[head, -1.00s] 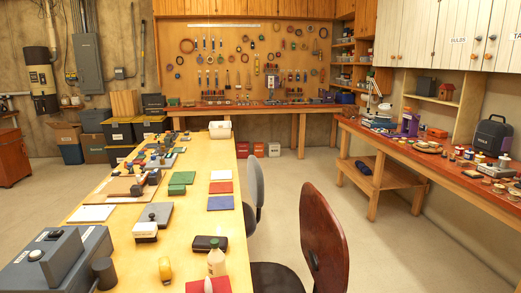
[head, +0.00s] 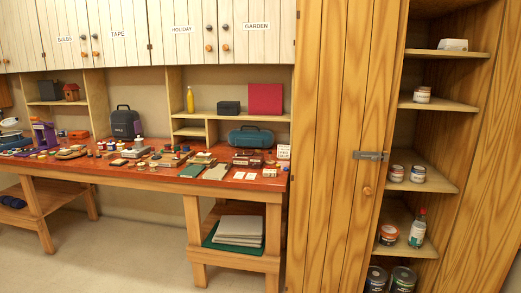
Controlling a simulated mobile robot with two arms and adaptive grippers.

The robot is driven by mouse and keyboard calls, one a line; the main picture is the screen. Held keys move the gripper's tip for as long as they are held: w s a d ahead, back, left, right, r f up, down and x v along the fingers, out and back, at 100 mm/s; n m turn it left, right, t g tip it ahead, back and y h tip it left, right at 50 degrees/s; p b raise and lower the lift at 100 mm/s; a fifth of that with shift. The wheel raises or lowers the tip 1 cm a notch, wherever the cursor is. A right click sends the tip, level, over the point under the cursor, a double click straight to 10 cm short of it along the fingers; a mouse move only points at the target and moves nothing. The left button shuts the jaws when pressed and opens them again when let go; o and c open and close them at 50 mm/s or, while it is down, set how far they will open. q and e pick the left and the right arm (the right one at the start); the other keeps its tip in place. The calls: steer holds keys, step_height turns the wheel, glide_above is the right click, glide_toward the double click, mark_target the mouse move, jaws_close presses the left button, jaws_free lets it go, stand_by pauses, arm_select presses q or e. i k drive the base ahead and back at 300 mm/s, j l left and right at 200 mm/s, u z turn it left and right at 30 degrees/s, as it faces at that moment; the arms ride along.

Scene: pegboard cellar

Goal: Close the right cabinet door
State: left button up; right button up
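A tall wooden cabinet stands at the right in the head view. Its left door (head: 338,130) is shut and carries a metal latch (head: 370,155) and a round wooden knob (head: 366,190). The right half is open and shows the shelves (head: 425,172) inside. A slanted wooden panel (head: 484,190) at the right edge looks like the right cabinet door standing open, partly cut off by the picture. I cannot see a handle on it. Neither of my grippers is in view.
Cans (head: 403,279), jars (head: 396,173) and a bottle (head: 418,228) stand on the cabinet shelves. A cluttered red-topped workbench (head: 150,178) runs along the wall at left, below white wall cupboards (head: 183,30). Bare floor (head: 125,255) lies in front of the bench.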

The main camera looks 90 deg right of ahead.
mark_target(484, 243)
steer(key=z, duration=2.65)
